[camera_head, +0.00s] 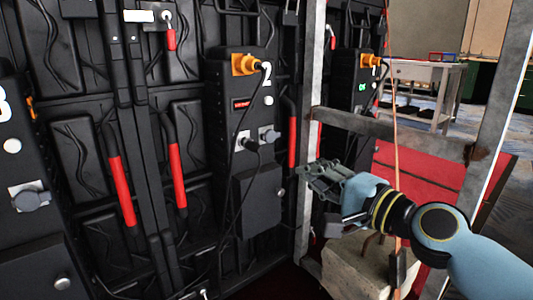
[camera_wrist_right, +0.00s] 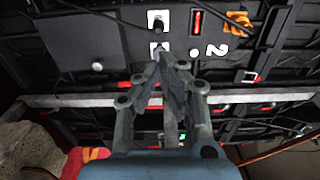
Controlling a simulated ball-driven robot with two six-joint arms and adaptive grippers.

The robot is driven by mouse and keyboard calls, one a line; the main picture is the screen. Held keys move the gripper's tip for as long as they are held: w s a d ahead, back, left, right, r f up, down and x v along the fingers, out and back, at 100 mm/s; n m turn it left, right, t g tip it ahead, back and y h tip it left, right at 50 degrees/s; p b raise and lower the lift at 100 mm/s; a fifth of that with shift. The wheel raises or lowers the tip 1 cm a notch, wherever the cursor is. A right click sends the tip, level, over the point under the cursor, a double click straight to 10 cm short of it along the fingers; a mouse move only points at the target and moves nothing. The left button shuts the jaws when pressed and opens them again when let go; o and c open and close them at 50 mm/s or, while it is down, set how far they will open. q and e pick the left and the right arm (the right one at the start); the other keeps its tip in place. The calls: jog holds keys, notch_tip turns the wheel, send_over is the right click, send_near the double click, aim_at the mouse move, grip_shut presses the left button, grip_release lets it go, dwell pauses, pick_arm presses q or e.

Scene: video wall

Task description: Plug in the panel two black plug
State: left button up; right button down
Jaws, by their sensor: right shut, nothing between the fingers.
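Panel two is the dark box marked with a white 2 (camera_head: 267,77), and the marking also shows in the wrist view (camera_wrist_right: 215,50). Below its red display are two pale sockets side by side. A black plug (camera_head: 253,146) with a black cable sits at the left socket; I cannot tell how far in it is. A grey piece (camera_head: 270,135) covers the right socket. My right gripper (camera_head: 312,180) is shut and empty, to the right of the panel and apart from it. In the wrist view its fingers (camera_wrist_right: 174,60) point toward the sockets. My left gripper is out of view.
Red handles (camera_head: 176,175) stick out on the left. A grey metal frame (camera_head: 303,215) stands close to my right gripper, with a stone block (camera_head: 350,270) below.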

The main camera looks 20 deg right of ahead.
send_near(259, 148)
jog(key=b+x, duration=0.2)
jog(key=x, duration=0.4)
jog(key=shift+w+a+f, duration=0.1)
jog(key=shift+w+f, duration=0.05)
jog(key=shift+w, duration=0.25)
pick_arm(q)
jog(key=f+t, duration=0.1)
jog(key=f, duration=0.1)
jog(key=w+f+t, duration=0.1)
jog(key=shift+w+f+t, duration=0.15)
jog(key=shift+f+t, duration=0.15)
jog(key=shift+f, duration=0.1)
pick_arm(e)
jog(key=shift+w+a, duration=0.1)
jog(key=shift+w, duration=0.15)
jog(key=shift+w, duration=0.1)
